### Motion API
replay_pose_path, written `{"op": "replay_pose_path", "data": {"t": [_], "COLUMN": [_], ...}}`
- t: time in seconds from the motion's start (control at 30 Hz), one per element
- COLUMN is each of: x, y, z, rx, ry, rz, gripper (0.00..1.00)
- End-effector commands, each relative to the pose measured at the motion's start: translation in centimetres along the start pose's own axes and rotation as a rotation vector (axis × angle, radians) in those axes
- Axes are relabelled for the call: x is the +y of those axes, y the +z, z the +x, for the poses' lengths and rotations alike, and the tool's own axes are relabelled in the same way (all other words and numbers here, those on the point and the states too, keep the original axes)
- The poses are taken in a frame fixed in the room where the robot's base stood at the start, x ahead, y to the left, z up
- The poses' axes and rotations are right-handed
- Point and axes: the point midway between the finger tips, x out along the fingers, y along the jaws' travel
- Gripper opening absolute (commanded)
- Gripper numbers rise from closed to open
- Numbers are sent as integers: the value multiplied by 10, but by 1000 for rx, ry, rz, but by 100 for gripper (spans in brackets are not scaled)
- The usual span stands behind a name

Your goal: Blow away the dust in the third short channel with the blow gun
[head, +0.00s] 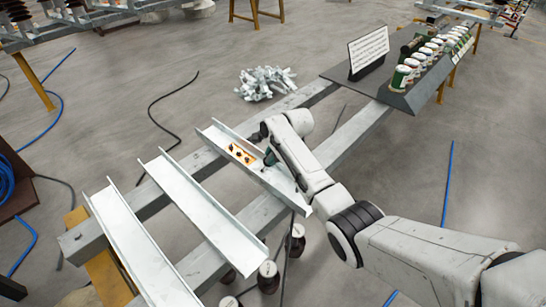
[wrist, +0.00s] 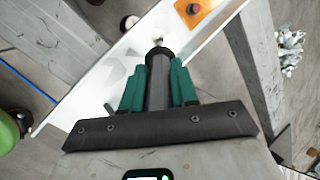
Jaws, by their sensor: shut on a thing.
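Three short white channels lie side by side across grey beams in the head view: a left one (head: 143,243), a middle one (head: 205,213) and a right one (head: 272,180). An orange patch with dark specks (head: 243,154) lies in the right channel; part of it shows at the top of the wrist view (wrist: 197,14). My gripper (head: 270,157) is over the right channel, just right of the patch. In the wrist view its green fingers (wrist: 158,88) are shut on the dark blow gun (wrist: 157,76). The nozzle tip points up the picture, toward the channel near the patch.
A dark shelf (head: 408,98) with a row of cans and a sign (head: 368,52) stands at the upper right. A heap of metal scraps (head: 266,83) lies on the floor behind the channels. Several cables cross the floor. Cans (head: 297,240) stand below the beams.

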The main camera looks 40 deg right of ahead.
Motion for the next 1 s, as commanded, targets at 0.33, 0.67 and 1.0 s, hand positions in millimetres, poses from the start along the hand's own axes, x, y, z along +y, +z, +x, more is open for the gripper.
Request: {"op": "replay_pose_path", "data": {"t": [0.33,0.67,1.0], "x": [-5,-14,-24], "y": [3,8,13], "z": [-12,-34,-56], "rx": [0,-1,0], "ry": [1,0,0], "rz": [0,1,0], "gripper": [0,0,0]}}
